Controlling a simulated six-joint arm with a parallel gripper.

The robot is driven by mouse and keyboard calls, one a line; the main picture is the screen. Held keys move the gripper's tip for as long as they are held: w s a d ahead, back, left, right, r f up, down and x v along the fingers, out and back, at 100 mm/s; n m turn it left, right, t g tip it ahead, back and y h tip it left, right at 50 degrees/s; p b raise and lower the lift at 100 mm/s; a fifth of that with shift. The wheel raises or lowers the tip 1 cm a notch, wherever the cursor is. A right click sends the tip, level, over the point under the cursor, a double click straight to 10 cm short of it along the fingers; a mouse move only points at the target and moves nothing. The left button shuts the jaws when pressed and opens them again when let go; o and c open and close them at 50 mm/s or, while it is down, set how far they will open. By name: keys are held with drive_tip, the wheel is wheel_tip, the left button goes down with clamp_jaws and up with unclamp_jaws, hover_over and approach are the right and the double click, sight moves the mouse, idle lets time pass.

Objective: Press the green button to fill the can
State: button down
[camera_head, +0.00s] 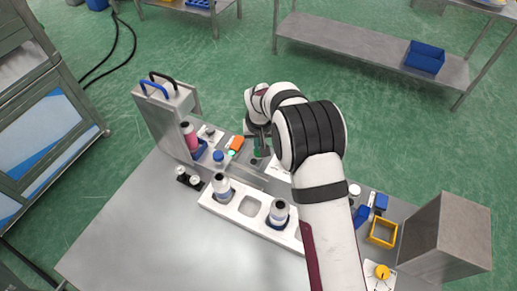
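A can with a pink body and white top (190,136) stands upright at the grey machine (160,118) at the back left of the table. A small green spot (232,154), perhaps the green button, shows beside an orange part (237,143); it is too small to be sure. My gripper (258,145) points down just right of the orange part, over a dark green patch. Its fingers are small, dark and partly hidden by my arm, so I cannot tell whether they are open or whether they touch anything.
A white tray (224,213) holds two bottles, one white (222,186) and one grey-white (279,212), with an empty hollow between. A yellow bin (383,232) and a grey metal box (443,238) stand at the right. The table's front left (150,235) is clear.

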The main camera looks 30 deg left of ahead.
drive_tip(key=shift+f, duration=0.6)
wheel_tip(320, 180, up, 11)
drive_tip(key=shift+f, duration=0.15)
idle(0.8)
drive_tip(key=s+d+r+m+g, duration=0.1)
drive_tip(key=s+d+r+m, duration=0.3)
drive_tip(key=d, duration=0.6)
drive_tip(key=s+d+r+m, duration=0.2)
drive_tip(key=s+d+r, duration=0.45)
drive_tip(key=d, duration=0.35)
drive_tip(key=s+d+f+m, duration=0.1)
drive_tip(key=s+d, duration=0.3)
drive_tip(key=s, duration=0.5)
drive_tip(key=s+d+m+g, duration=0.1)
drive_tip(key=s+d+m, duration=0.3)
drive_tip(key=s, duration=0.5)
drive_tip(key=shift+s+d+f+m+y, duration=0.3)
drive_tip(key=shift+s+d+f+y, duration=0.1)
drive_tip(key=shift+d, duration=0.25)
